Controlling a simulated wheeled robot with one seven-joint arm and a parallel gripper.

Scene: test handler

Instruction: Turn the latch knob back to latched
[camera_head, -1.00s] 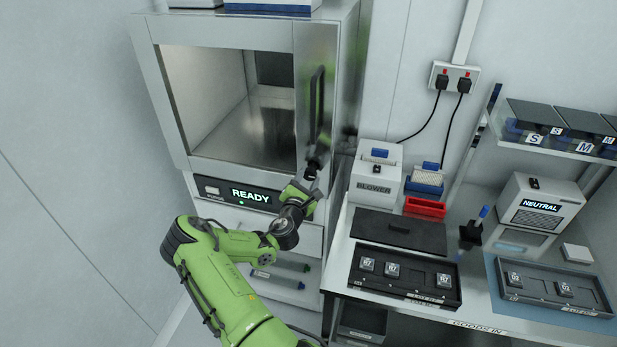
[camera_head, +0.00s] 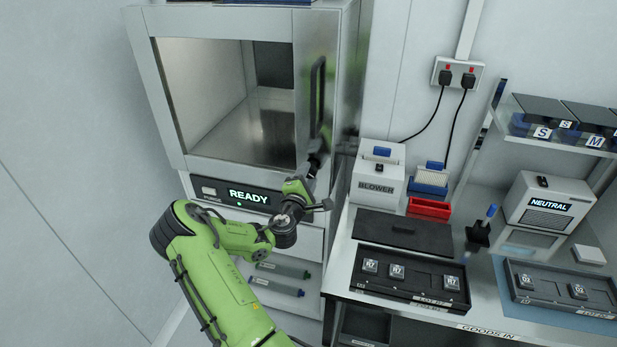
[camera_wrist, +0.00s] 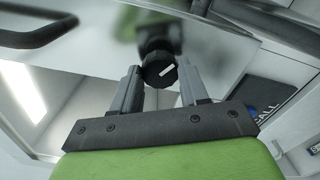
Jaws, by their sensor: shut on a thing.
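The latch knob (camera_wrist: 160,70) is black and ribbed, with a white pointer mark that slants diagonally in the wrist view. It sits on the metal front of the cabinet door (camera_head: 305,85), below the long dark door handle (camera_head: 317,95). My gripper (camera_wrist: 160,85) has one finger on each side of the knob and is shut on it. In the head view my gripper (camera_head: 314,168) is at the lower part of the door, and the knob is largely hidden there by the gripper and wrist.
The chamber (camera_head: 240,110) shows an empty metal floor behind its front. A lit READY panel (camera_head: 248,196) lies below it, close to my wrist. To the right, a bench holds a blower (camera_head: 378,180), a red tray (camera_head: 428,208) and black parts trays (camera_head: 410,278).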

